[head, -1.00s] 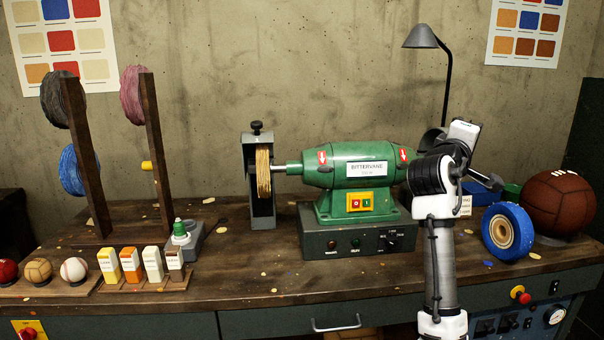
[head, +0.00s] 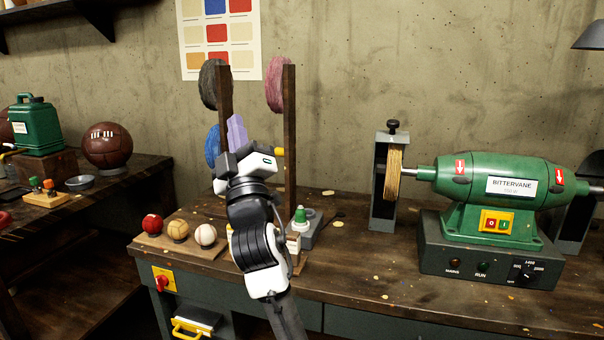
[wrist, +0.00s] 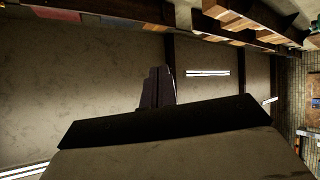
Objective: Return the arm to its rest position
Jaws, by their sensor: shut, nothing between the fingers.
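My gripper (head: 236,132) is raised above the left end of the workbench in the head view, its purple-grey fingers together and pointing up. It stands in front of the wheel rack (head: 290,150) and hides part of it. The fingers also show in the wrist view (wrist: 157,88), close together, with nothing seen between them. My arm reaches up from the bottom of the head view and covers part of the bench's front and some of the small boxes.
A green grinding machine (head: 500,190) stands on the bench (head: 370,270) at right. Three balls (head: 178,230) sit on a wooden board at left. A side table (head: 110,190) holds a football (head: 107,146) and a green can (head: 36,126). Bench top between rack and grinder is mostly clear.

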